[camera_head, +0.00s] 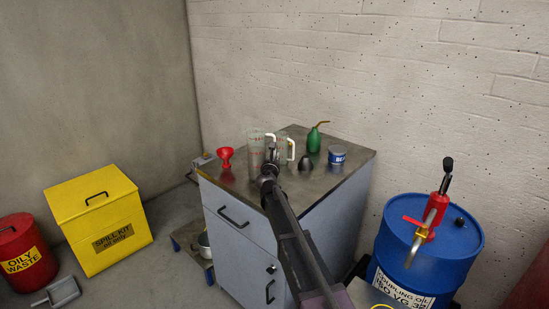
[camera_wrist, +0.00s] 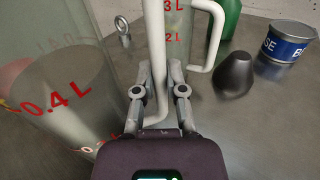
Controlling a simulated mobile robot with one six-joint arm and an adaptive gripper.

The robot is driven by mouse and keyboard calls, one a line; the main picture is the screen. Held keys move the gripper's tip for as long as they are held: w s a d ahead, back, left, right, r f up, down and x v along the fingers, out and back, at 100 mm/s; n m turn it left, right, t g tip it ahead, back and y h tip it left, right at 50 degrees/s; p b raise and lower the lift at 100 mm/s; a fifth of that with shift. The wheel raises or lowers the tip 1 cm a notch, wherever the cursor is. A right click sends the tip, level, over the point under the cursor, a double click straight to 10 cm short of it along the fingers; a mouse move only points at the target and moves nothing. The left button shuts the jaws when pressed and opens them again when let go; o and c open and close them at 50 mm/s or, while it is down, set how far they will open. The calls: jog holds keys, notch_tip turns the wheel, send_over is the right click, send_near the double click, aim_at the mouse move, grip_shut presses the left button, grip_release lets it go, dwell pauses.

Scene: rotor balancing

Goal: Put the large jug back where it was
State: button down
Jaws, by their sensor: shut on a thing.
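My gripper (camera_wrist: 158,68) is shut on the upright white handle (camera_wrist: 153,30) of a tall clear jug (camera_wrist: 60,90) with red marks, one reading 0.4 L. In the head view this jug (camera_head: 256,155) looks upright over the cabinet top, left of my gripper (camera_head: 269,170). I cannot tell whether its base touches the surface.
On the cabinet top (camera_head: 335,165) stand a red funnel (camera_head: 226,158), a dark rounded object (camera_head: 305,163), a blue-and-white tin (camera_head: 337,156) and a green oil can (camera_head: 314,140). A blue drum (camera_head: 428,250) with a red pump stands right. The front-right top is clear.

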jog(key=c, duration=0.7)
grip_release()
jog(key=shift+r, duration=0.1)
jog(key=s, duration=0.8)
jog(key=s+a, duration=0.1)
jog(key=s, duration=0.3)
